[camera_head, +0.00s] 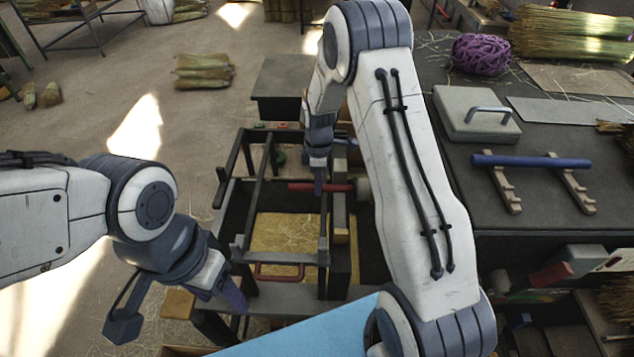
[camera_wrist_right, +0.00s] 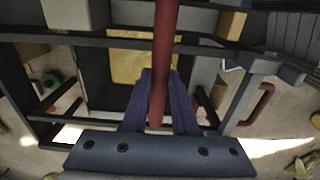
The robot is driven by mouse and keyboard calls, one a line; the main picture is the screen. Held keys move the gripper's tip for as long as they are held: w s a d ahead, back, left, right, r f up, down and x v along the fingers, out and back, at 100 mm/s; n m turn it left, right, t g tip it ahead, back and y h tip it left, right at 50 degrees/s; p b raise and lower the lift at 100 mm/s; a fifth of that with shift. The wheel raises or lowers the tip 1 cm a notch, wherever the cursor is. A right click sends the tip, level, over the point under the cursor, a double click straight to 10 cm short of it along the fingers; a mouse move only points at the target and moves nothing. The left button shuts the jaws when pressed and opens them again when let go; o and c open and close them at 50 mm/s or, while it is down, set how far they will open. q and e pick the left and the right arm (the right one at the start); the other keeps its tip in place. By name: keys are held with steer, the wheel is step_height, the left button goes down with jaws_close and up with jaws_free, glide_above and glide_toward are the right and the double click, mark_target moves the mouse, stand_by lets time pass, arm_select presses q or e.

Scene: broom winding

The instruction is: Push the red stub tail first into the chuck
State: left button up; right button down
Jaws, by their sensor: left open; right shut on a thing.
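In the right wrist view the stub (camera_wrist_right: 166,45) runs from the top edge down between the purple fingers (camera_wrist_right: 158,100). My left gripper (camera_head: 233,296) is open, low beside the frame's front left corner, away from the stub.
The dark frame (camera_head: 236,165) surrounds a straw-coloured panel (camera_head: 290,232). A red handle (camera_head: 279,271) is on its front. On the right bench are a blue rod (camera_head: 530,161) on wooden racks, a grey block with a handle (camera_head: 476,114), and a purple twine ball (camera_head: 481,54).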

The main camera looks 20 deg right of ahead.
steer(key=c, duration=0.6)
jaws_free()
steer(key=shift+d, duration=0.1)
steer(key=shift+r, duration=0.1)
steer(key=shift+r, duration=0.35)
step_height(320, 180, up, 9)
steer(key=b, duration=0.3)
steer(key=s+a+r+m+b, duration=0.2)
steer(key=s+a+r, duration=0.2)
steer(key=s+a, duration=0.8)
steer(key=s+a+f+m, duration=0.1)
steer(key=s+a+m, duration=0.1)
steer(key=s, duration=0.7)
steer(key=s+a+m+y+b, duration=0.1)
steer(key=s+a+m, duration=0.1)
steer(key=s, duration=0.8)
steer(key=shift+a+f+b, duration=0.3)
steer(key=shift+a+f, duration=0.05)
steer(key=shift+a, duration=0.2)
